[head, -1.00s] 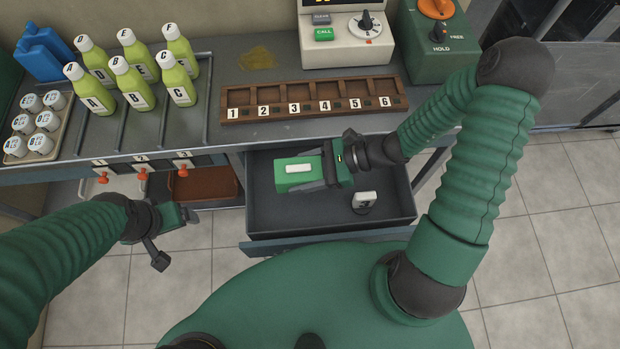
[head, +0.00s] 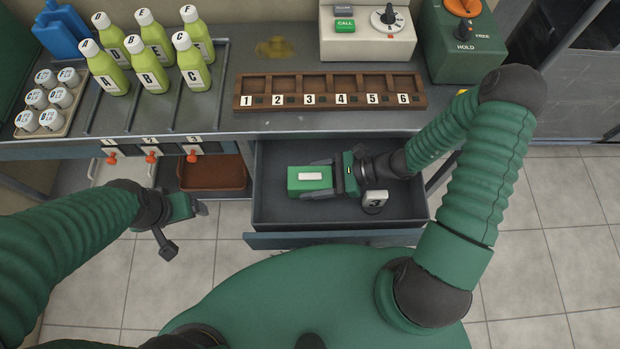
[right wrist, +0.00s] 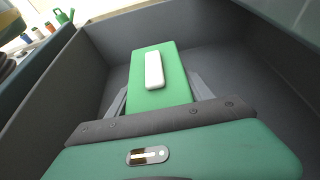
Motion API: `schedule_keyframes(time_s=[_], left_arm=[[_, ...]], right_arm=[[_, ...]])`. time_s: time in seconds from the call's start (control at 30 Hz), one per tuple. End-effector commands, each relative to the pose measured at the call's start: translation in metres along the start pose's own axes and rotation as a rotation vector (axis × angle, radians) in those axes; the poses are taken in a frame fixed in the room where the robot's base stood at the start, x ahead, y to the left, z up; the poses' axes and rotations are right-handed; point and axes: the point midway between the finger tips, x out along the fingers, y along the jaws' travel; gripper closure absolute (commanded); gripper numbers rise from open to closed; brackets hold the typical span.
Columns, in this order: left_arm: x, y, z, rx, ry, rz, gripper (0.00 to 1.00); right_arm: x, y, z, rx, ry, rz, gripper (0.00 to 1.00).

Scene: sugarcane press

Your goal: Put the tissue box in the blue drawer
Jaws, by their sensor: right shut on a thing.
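The tissue box (head: 310,180) is a green box with a white strip on top. In the head view it is inside the open dark blue-grey drawer (head: 290,241), towards its left part. My right gripper (head: 325,178) reaches in from the right and is shut on the box's right end. The right wrist view shows the box (right wrist: 151,98) between the grey fingers, within the drawer walls (right wrist: 262,58). The box's underside is hidden, so I cannot tell whether it touches the drawer floor. My left gripper (head: 182,228) is empty, its fingers apart, in front of the bench at left.
The bench above carries a wooden numbered rack (head: 330,91), green-yellow bottles (head: 150,62) and a cup tray (head: 27,132). A brown tray (head: 212,173) lies below the bench at left.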

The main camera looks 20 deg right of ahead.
Motion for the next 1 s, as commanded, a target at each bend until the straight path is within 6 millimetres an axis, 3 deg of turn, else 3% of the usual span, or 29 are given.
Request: schedule_keyframes(time_s=[0.13, 0.17, 0.3, 0.6, 0.73, 1.0], left_arm=[[0.001, 0.000, 0.000, 0.000, 0.000, 0.000, 0.18], [0.001, 0.000, 0.000, 0.000, 0.000, 0.000, 0.18], [0.001, 0.000, 0.000, 0.000, 0.000, 0.000, 0.18], [0.000, 0.000, 0.000, 0.000, 0.000, 0.000, 0.18], [-0.009, 0.000, -0.002, 0.000, 0.000, 0.000, 0.18], [-0.023, 0.000, -0.005, 0.000, 0.000, 0.000, 0.18]], right_arm=[[0.001, 0.000, -0.002, 0.000, -0.001, 0.000, 0.84], [0.001, 0.000, -0.002, 0.000, 0.000, 0.000, 0.38], [0.001, 0.000, -0.002, 0.000, 0.000, 0.000, 0.19], [0.000, 0.000, -0.001, -0.001, 0.000, 0.000, 0.18], [-0.006, 0.000, 0.014, -0.003, 0.001, 0.000, 0.18], [-0.077, -0.001, 0.012, -0.001, 0.003, -0.005, 0.18]])
